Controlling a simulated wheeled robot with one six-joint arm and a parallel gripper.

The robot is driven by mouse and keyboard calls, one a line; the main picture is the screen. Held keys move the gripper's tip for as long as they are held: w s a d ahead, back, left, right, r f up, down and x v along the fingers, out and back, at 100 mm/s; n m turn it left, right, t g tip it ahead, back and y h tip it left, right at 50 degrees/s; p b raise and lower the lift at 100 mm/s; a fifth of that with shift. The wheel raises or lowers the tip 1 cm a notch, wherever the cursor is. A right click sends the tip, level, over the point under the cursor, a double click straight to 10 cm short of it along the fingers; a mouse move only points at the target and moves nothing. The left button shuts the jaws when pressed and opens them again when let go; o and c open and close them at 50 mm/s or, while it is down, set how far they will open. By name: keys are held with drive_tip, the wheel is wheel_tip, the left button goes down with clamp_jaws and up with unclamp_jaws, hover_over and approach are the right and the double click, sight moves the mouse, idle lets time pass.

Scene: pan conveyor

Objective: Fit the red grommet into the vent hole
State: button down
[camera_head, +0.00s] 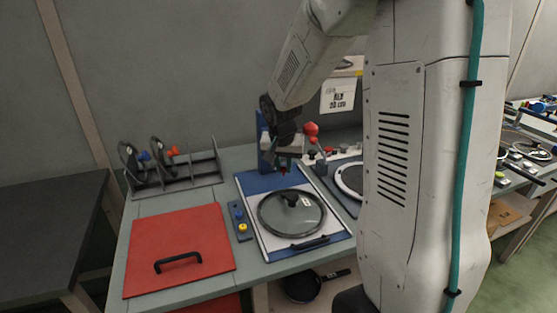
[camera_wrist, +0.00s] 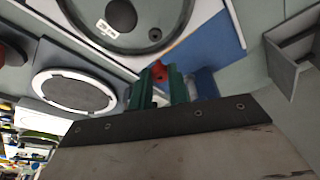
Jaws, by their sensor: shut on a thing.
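The red grommet (camera_wrist: 159,72) sits between the green fingertips of my gripper (camera_wrist: 160,88), which is shut on it. In the head view my gripper (camera_head: 284,164) is above the back edge of the lid, with the grommet a small red spot below it. The glass lid (camera_head: 275,222) with a black knob lies flat on a white board. In the wrist view the lid (camera_wrist: 75,22) fills the top, and its vent hole (camera_wrist: 155,34) shows as a small dark ring near its rim. The grommet is apart from the hole, on the board-edge side.
A narrow holder (camera_head: 241,232) with blue and yellow pieces lies left of the lid. A red panel (camera_head: 190,228) with a black handle is further left. A rack (camera_head: 178,183) with upright lids stands behind it. A round grey disc (camera_head: 350,178) with a white ring is at right.

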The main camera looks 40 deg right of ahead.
drive_tip(key=shift+w+d+r, duration=0.1)
drive_tip(key=shift+d+r, duration=0.05)
drive_tip(key=shift+d, duration=0.15)
hover_over(285, 193)
drive_tip(key=shift+s+a+f, duration=0.1)
drive_tip(key=shift+f, duration=0.9)
drive_tip(key=shift+s+a+f, duration=0.1)
drive_tip(key=shift+a+f, duration=0.05)
drive_tip(key=shift+f, duration=0.85)
drive_tip(key=shift+s+a+f, duration=0.1)
drive_tip(key=shift+f, duration=0.9)
drive_tip(key=shift+a+f, duration=0.1)
drive_tip(key=shift+f, duration=1)
drive_tip(key=c, duration=1.3)
unclamp_jaws()
drive_tip(key=shift+o, duration=0.2)
drive_tip(key=v, duration=0.7)
drive_tip(key=shift+r, duration=0.35)
